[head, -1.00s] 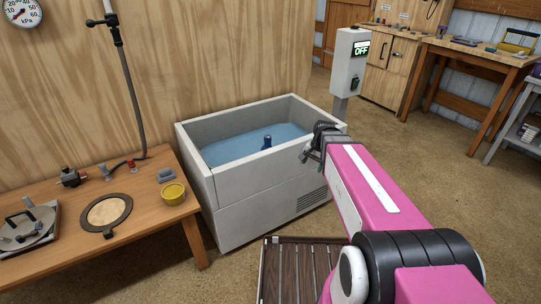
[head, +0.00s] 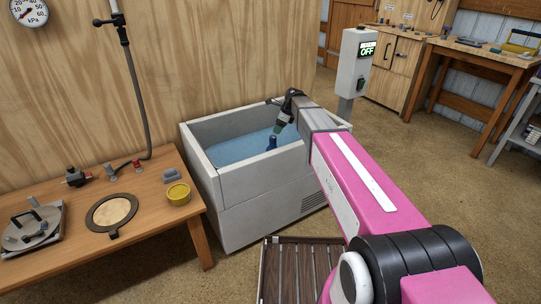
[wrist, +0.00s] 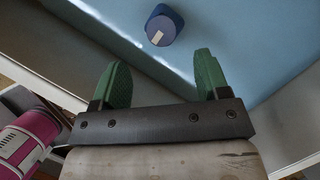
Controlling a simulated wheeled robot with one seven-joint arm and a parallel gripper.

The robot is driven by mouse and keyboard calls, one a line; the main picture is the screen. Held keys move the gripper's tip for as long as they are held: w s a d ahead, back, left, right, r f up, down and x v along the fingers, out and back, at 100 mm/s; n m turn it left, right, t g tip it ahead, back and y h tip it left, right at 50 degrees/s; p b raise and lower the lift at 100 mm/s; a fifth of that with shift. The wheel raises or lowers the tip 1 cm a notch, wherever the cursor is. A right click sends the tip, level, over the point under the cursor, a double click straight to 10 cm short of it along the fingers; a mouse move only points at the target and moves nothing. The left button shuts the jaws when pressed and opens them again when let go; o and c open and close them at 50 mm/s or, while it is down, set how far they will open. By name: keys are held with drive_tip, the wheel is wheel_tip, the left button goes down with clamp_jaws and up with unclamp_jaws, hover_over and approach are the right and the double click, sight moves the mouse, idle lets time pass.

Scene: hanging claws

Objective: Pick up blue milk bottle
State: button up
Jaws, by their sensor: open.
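The blue milk bottle (head: 272,142) stands in the pale blue water of a grey-white tank (head: 262,180), near its front wall. In the wrist view the blue bottle (wrist: 164,24) shows near the top centre, with a small pale label, beyond the fingertips. My gripper (head: 281,124) is over the tank, above and slightly right of the bottle. In the wrist view my gripper (wrist: 160,72) has two green fingers spread apart with nothing between them. The bottle is apart from the fingers. Its lower part is not clear in the head view.
A wooden table (head: 150,215) stands left of the tank, with a yellow bowl (head: 178,193) and a round plate on it. A grey control post (head: 354,65) reading OFF stands behind right. The tank walls surround the bottle. A slatted platform (head: 297,270) lies in front.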

sight(275, 137)
drive_tip(key=x, duration=0.4)
drive_tip(key=shift+f, duration=0.35)
drive_tip(key=shift+d+x, duration=0.15)
drive_tip(key=shift+x, duration=1.25)
drive_tip(key=shift+d+x, duration=0.15)
drive_tip(key=shift+x, duration=1.2)
drive_tip(key=shift+w+f, duration=0.1)
drive_tip(key=shift+f, duration=0.05)
drive_tip(key=c, duration=1.2)
drive_tip(key=shift+o, duration=0.2)
